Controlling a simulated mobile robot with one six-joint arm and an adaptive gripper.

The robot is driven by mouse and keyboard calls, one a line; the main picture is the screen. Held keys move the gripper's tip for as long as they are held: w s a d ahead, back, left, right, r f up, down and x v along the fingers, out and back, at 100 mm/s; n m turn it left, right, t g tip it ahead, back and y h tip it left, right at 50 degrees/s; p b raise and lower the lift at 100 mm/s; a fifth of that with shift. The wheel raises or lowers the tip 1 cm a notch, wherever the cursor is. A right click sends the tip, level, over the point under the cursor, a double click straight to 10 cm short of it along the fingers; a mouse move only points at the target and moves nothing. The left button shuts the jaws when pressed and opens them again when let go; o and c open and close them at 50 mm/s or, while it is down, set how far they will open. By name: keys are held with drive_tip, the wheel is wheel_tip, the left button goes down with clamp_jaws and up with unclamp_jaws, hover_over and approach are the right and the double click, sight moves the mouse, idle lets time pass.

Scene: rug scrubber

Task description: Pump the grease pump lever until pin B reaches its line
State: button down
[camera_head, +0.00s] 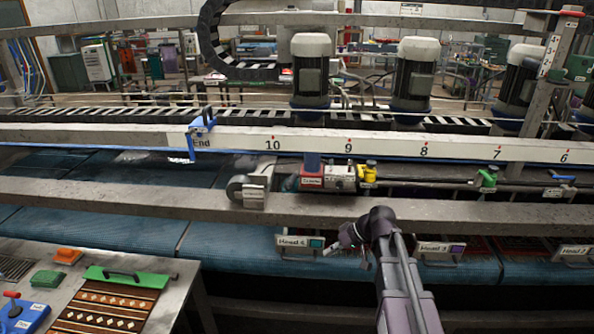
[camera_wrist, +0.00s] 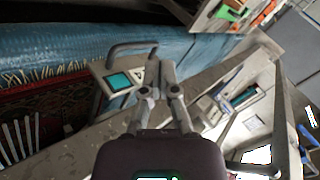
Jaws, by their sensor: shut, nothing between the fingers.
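My gripper (camera_head: 352,240) is shut and empty in front of the machine. It hangs just right of a small teal-screened box labelled "Head 4" or similar (camera_head: 297,243). In the wrist view my gripper's fingers (camera_wrist: 153,72) meet over a grey beam, close to a box with a teal screen (camera_wrist: 118,81) and a bent grey handle (camera_wrist: 131,46). I cannot make out with certainty a grease pump lever, pin B or its line in either view. A red and silver unit (camera_head: 327,178) with a yellow part sits behind the front beam, apart from my gripper.
A long grey beam (camera_head: 120,199) crosses in front of the machine, with a numbered white rail (camera_head: 390,147) behind it. Blue belts (camera_head: 130,230) run below. A red rug (camera_wrist: 50,120) shows in the wrist view.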

drive_tip(key=w+a+r+n+y+p, duration=0.1)
drive_tip(key=w+r+n+y, duration=0.2)
drive_tip(key=r, duration=0.7)
drive_tip(key=w+r+n+t+y+p, duration=0.1)
drive_tip(key=w+r+n+y+p, duration=0.1)
drive_tip(key=w+r+y, duration=0.5)
drive_tip(key=w+r+n, duration=0.1)
drive_tip(key=w+r, duration=0.1)
drive_tip(key=w, duration=0.2)
drive_tip(key=shift+w+a+r+n+y+p, duration=0.3)
drive_tip(key=shift+w+a+r, duration=0.05)
drive_tip(key=shift+r, duration=0.05)
drive_tip(key=shift+a, duration=0.15)
drive_tip(key=r+p, duration=0.1)
hover_over(294, 178)
drive_tip(key=shift+s+r, duration=0.15)
drive_tip(key=shift+s+f+b, duration=0.1)
drive_tip(key=shift+f+b, duration=0.2)
drive_tip(key=shift+f, duration=0.15)
drive_tip(key=shift+s+d+f+b, duration=0.2)
drive_tip(key=shift+s+f+b, duration=0.15)
drive_tip(key=shift+f+b, duration=0.35)
drive_tip(key=shift+s+d+f+b, duration=0.15)
drive_tip(key=shift+s+f+b, duration=0.2)
drive_tip(key=shift+f+b, duration=0.3)
drive_tip(key=shift+d+f, duration=0.1)
